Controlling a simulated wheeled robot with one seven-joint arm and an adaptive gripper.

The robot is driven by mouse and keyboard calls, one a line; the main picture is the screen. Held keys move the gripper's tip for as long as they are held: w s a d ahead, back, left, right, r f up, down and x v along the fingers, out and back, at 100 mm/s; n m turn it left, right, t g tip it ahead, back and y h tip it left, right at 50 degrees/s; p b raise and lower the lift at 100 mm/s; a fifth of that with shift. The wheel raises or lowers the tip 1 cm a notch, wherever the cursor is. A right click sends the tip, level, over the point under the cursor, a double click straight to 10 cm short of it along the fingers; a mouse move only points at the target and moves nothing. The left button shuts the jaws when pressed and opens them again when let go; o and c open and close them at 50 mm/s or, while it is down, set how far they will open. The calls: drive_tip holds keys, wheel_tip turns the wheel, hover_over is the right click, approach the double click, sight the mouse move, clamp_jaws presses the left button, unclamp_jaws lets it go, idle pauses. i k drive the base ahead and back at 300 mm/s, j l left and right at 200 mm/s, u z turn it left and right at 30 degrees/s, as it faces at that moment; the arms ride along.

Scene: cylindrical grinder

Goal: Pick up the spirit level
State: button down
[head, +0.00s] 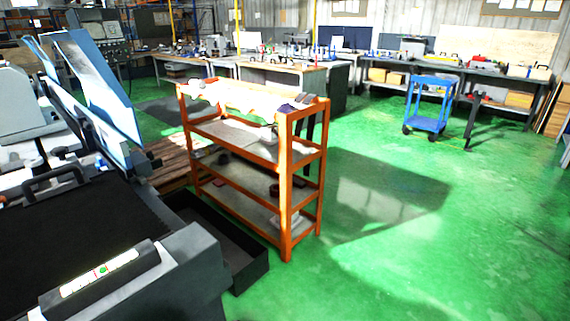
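What looks like the spirit level (101,273) lies at the lower left of the head view. It is a dark grey bar with a pale strip, a green spot and small red marks on it. It rests at the near end of the black machine surface (75,225), set at a slant, beside a grey housing (190,275). Nothing covers it from this side. My gripper does not show in this view, so I cannot see where it is relative to the level.
A black handle (55,182) and a tilted blue-white panel (92,85) stand on the machine. An orange shelf cart (285,190) stands right of it, behind an open dark tray (245,268). A blue cart (427,122) is farther back. Green floor is clear at right.

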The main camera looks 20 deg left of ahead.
sight(65, 300)
drive_tip(key=u, duration=1.85)
drive_tip(key=i, duration=0.65)
